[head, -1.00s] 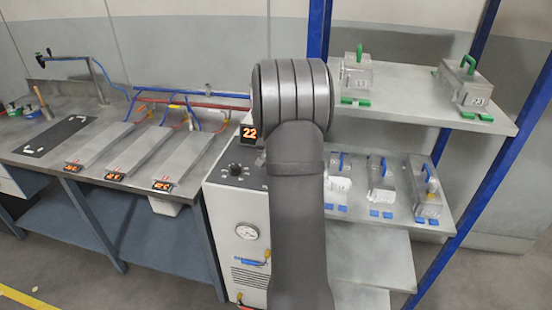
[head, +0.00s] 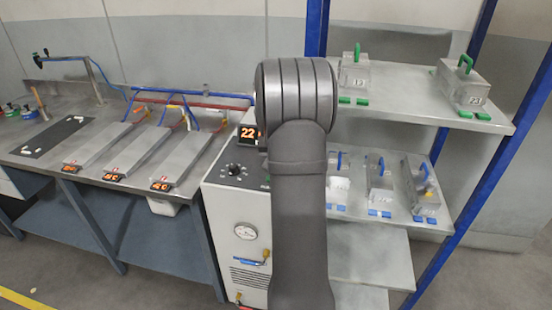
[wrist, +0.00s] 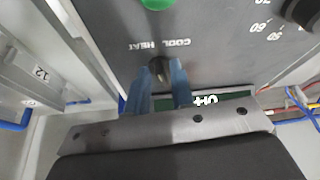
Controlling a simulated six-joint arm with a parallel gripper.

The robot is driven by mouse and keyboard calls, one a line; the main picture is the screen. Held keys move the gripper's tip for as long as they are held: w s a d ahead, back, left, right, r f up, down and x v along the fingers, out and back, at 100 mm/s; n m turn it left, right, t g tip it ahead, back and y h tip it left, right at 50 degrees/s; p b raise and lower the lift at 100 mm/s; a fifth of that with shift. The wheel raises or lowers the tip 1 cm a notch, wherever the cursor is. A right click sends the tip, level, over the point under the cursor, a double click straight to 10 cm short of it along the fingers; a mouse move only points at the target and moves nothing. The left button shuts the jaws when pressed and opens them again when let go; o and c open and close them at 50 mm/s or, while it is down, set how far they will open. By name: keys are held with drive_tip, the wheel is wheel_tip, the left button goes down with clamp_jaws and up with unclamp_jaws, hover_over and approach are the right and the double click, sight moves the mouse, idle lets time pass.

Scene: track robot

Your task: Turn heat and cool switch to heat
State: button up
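The heat and cool switch (wrist: 160,70) is a small dark knob on a grey panel in the wrist view. The labels COOL and HEAT (wrist: 158,44) appear upside down just beyond it. My gripper (wrist: 162,68) has two blue fingers, one on each side of the knob, with their tips at about its place. The fingers stand apart and look open around the knob; firm contact is not visible. The knob's exact setting is hard to read. In the head view, my arm hides the gripper and the switch on the grey machine (head: 240,205).
A green button (wrist: 156,4) and a dial with numbers (wrist: 300,12) share the panel. The machine has a red display (head: 248,133) and a gauge (head: 245,231). A workbench (head: 90,190) stands left, and shelves with metal boxes (head: 460,85) stand right.

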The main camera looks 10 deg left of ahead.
drive_tip(key=shift+o, duration=0.4)
drive_tip(key=shift+r, duration=0.1)
drive_tip(key=shift+r, duration=0.25)
drive_tip(key=v, duration=1.6)
drive_tip(key=shift+s+r, duration=0.2)
drive_tip(key=shift+r, duration=0.15)
drive_tip(key=shift+w, duration=0.1)
drive_tip(key=w+a+r+g+h, duration=0.1)
drive_tip(key=w+g, duration=0.3)
drive_tip(key=w, duration=0.3)
drive_tip(key=f, duration=1.7)
drive_tip(key=shift+a, duration=0.25)
drive_tip(key=shift+c, duration=0.2)
